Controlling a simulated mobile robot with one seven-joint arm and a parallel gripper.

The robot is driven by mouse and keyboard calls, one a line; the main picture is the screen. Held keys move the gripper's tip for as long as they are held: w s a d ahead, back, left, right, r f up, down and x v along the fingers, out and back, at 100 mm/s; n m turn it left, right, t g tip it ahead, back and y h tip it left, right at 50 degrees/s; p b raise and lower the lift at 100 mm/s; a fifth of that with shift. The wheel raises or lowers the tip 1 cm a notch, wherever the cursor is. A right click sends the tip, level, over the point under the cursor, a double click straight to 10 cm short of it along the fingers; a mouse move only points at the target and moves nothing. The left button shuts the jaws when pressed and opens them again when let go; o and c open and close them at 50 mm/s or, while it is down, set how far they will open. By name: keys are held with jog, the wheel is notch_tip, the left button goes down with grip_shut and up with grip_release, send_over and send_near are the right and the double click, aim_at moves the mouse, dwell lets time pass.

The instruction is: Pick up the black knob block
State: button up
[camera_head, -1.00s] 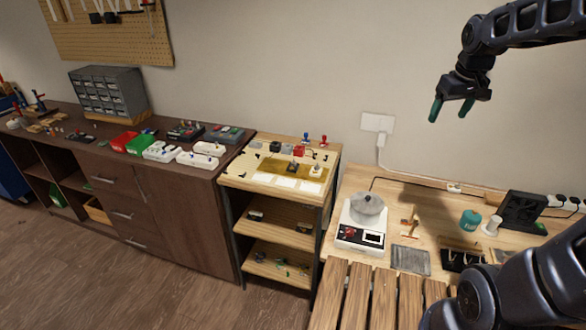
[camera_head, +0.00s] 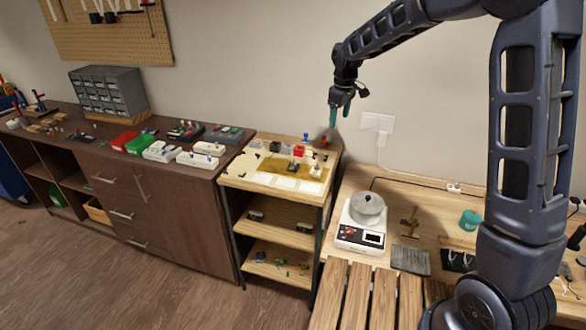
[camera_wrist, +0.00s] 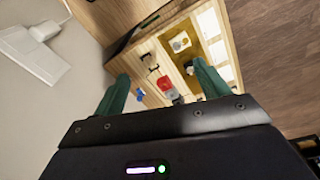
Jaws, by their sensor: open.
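Small blocks sit on the top of a wooden shelf stand (camera_head: 233,183). A small block with a dark top (camera_head: 293,167), likely the black knob block, rests on the yellow mat (camera_head: 270,166); its details are too small to be sure. A pale block with a dark centre (camera_head: 316,171) is to its right, and a red block (camera_head: 298,151) is behind. My gripper (camera_head: 340,113) is open and empty, in the air above the stand's back right corner. In the wrist view, the red block (camera_wrist: 165,83) shows between its green fingers.
A dark grey block (camera_head: 275,146) and small red and blue clamp-like items (camera_head: 323,141) stand near the back of the stand. A scale with a round grey pot (camera_head: 368,204) is on the bench at right. A wall plate (camera_head: 377,123) is right of my gripper.

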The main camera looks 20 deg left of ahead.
jog(key=s+a+f+n, duration=0.1)
jog(key=a+f+n, duration=0.1)
jog(key=a+f, duration=0.5)
jog(key=s+a+f+n, duration=0.15)
jog(key=a+f, duration=0.35)
jog(key=a, duration=0.5)
send_over(293, 166)
jog(key=shift+n+g, duration=0.25)
jog(key=shift+g, duration=0.15)
jog(key=f, duration=0.5)
jog(key=shift+s+f, duration=0.3)
jog(key=shift+s, duration=0.05)
jog(key=shift+w+f, duration=0.2)
jog(key=shift+f, duration=1.15)
jog(key=shift+w+f, duration=0.2)
jog(key=shift+f, duration=1.1)
jog(key=c, duration=1.1)
